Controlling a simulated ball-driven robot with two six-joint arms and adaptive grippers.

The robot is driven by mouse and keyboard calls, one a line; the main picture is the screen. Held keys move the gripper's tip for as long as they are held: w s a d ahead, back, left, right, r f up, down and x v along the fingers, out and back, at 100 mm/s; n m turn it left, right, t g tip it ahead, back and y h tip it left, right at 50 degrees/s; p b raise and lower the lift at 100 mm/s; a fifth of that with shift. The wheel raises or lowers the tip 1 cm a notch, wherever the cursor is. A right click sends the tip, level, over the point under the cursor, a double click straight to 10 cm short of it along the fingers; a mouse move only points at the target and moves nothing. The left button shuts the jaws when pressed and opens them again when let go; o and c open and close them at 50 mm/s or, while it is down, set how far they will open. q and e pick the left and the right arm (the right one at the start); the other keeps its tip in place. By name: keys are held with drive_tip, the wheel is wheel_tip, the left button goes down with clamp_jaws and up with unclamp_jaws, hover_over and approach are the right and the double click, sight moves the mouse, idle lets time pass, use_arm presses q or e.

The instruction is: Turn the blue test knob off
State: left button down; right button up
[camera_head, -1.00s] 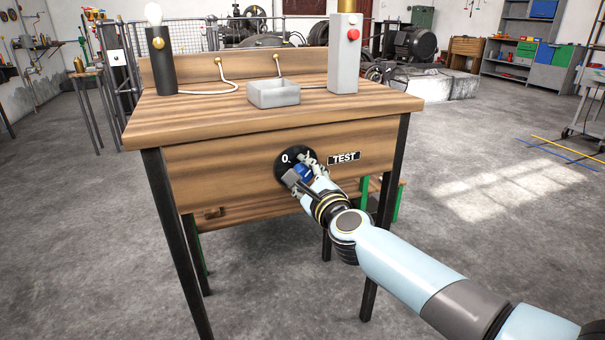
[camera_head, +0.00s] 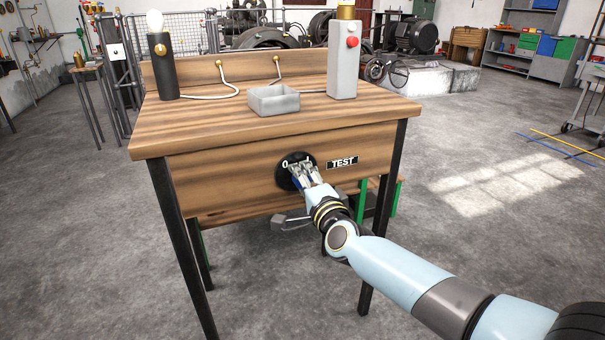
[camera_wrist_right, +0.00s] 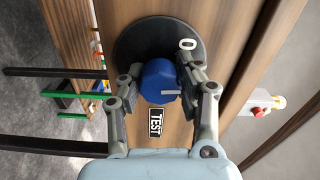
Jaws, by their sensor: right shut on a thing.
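The blue test knob (camera_wrist_right: 158,80) sits on a round black dial (camera_head: 283,174) on the table's wooden front panel. My right gripper (camera_head: 301,174) is shut on the knob, with one finger on each side of it in the right wrist view. A short white mark shows on the knob, pointing rightward in that view. The white 0 (camera_wrist_right: 187,44) is above and right of the knob there, and the mark does not point straight at it. In the head view the fingers hide most of the knob. The TEST label (camera_head: 342,162) is right of the dial. My left gripper is not in view.
On the wooden tabletop (camera_head: 220,127) stand a black post with a bulb (camera_head: 155,22), an open grey tray (camera_head: 273,100) and a grey box with a red button (camera_head: 352,41). The floor (camera_head: 480,250) right of the table is mostly clear.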

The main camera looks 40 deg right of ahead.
drive_tip(key=n+p, duration=0.2)
drive_tip(key=n, duration=0.2)
drive_tip(key=shift+n, duration=0.3)
drive_tip(key=shift+n+p, duration=0.8)
drive_tip(key=shift+n, duration=0.7)
drive_tip(key=shift+f+n, duration=0.1)
drive_tip(key=shift+n, duration=0.2)
drive_tip(key=o, duration=1.2)
drive_tip(key=shift+c, duration=0.2)
drive_tip(key=shift+s, duration=0.1)
drive_tip(key=v, duration=1.2)
